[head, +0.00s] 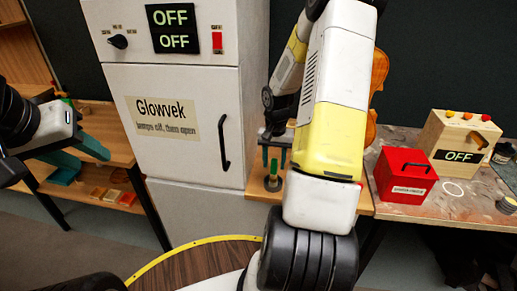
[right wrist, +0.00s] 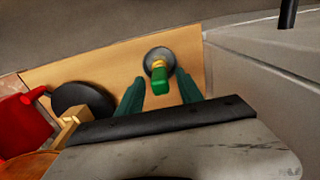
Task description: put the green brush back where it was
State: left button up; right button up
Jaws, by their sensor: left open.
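A small upright green piece (right wrist: 161,80), which looks like the green brush, stands on a round grey base (right wrist: 155,56) on a light wooden surface. It also shows in the head view (head: 273,168), below my right gripper. My right gripper (right wrist: 160,82) is open. Its two green fingers are on either side of the green piece, with a gap on each side. It also shows in the head view (head: 274,155), pointing down. My left gripper (head: 90,160) is open and empty at the left, above a low shelf.
A white cabinet (head: 175,130) with a black handle and OFF displays stands at the centre left. A red box (head: 403,175) and a wooden box (head: 458,140) marked OFF stand on the right bench. A round table (head: 190,262) is in front. A violin (head: 376,85) is partly hidden behind my right arm.

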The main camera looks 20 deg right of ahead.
notch_tip(320, 180, up, 12)
jog(key=f, duration=0.1)
jog(key=s+a+r+n+t, duration=0.3)
jog(key=s+a+r, duration=0.4)
jog(key=a+r, duration=0.45)
jog(key=s+a+r+n+t+y, duration=0.2)
jog(key=s+a+r+n+t, duration=0.1)
jog(key=s, duration=0.7)
notch_tip(320, 180, up, 3)
jog(key=shift+s+a+r+n, duration=0.2)
jog(key=shift+s+a+n, duration=0.25)
jog(key=shift+a, duration=0.7)
